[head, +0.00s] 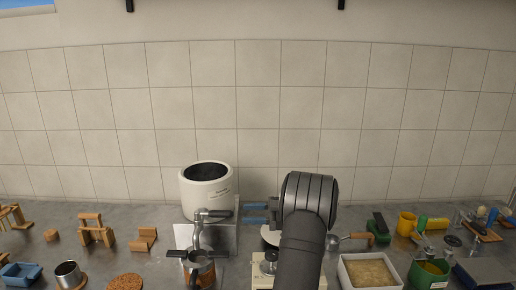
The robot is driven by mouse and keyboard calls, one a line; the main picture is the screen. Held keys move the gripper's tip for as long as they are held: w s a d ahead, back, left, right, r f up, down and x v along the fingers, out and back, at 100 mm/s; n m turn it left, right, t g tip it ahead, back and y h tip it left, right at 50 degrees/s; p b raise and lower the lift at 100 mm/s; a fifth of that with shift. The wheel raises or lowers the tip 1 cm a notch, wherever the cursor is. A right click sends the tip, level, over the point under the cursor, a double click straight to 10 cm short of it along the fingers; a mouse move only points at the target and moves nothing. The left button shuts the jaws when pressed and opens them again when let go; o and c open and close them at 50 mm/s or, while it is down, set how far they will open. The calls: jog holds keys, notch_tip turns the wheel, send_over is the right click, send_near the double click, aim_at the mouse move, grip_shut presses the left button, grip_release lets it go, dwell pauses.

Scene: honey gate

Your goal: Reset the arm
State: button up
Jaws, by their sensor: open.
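My gripper (255,213) is in the middle of the head view, pointing left, with two blue fingertips apart and nothing seen between them. The fingertips are just right of a large white cylindrical pot (206,190) with a dark open top. A metal tap with a short handle (215,212) is in front of the pot, left of my fingertips and apart from them. A brownish jar (201,272) stands below the tap.
A blue tray (21,275), a metal cup (69,273) and wooden stands (96,230) are at the left. A tiled wall (300,110) closes the back.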

aim_at(224, 216)
jog(key=a, duration=1)
jog(key=shift+s+a, duration=0.15)
jog(key=shift+a, duration=0.1)
jog(key=shift+s+d+m+t, duration=0.2)
jog(key=shift+m+t, duration=0.1)
jog(key=shift+t, duration=0.2)
jog(key=shift+s+m+t, duration=0.35)
jog(key=shift+m+t, duration=0.15)
jog(key=shift+t, duration=0.3)
